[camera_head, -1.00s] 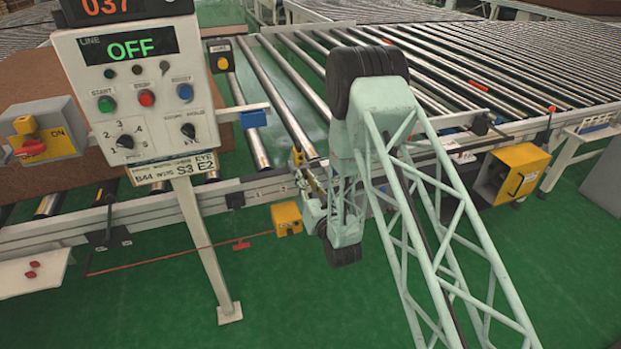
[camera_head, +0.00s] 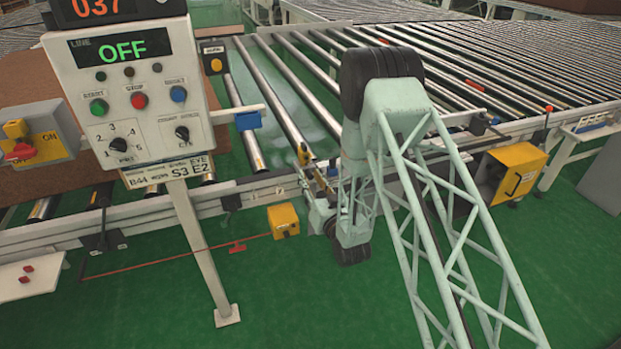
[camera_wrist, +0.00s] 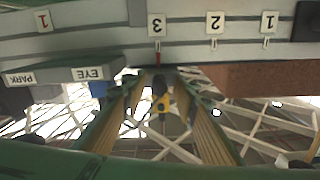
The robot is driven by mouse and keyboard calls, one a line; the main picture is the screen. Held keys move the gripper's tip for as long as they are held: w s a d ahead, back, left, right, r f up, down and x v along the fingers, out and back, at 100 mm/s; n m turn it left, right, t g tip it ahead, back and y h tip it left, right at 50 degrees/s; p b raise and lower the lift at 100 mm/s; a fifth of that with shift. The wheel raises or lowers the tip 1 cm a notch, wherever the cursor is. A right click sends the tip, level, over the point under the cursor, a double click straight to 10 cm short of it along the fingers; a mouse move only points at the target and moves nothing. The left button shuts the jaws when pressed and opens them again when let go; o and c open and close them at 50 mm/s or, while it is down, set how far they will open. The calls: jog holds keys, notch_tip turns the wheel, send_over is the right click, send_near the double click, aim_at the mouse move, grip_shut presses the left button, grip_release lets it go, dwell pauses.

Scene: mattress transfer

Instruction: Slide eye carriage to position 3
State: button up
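The eye carriage shows in the head view as a small yellow part (camera_head: 304,154) on the near side rail, beside my gripper. In the wrist view, which is upside down, a dark and yellow part (camera_wrist: 164,102) lies between the two ochre finger pads of my gripper (camera_wrist: 160,78). Whether the pads touch it I cannot tell. A red pointer (camera_wrist: 158,58) stands at the mark 3 (camera_wrist: 156,24) on the pale scale. Marks 2 (camera_wrist: 215,22) and 1 (camera_wrist: 269,21) are to its right.
The control console (camera_head: 135,90) reads OFF and stands on a post left of my arm. A yellow box (camera_head: 284,220) hangs below the rail. Another yellow box (camera_head: 512,172) is at right. In the wrist view, EYE (camera_wrist: 94,73) and PARK (camera_wrist: 20,79) labels show at left.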

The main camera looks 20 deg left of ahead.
jog(key=v, duration=1.2)
dwell(0.3)
dwell(0.5)
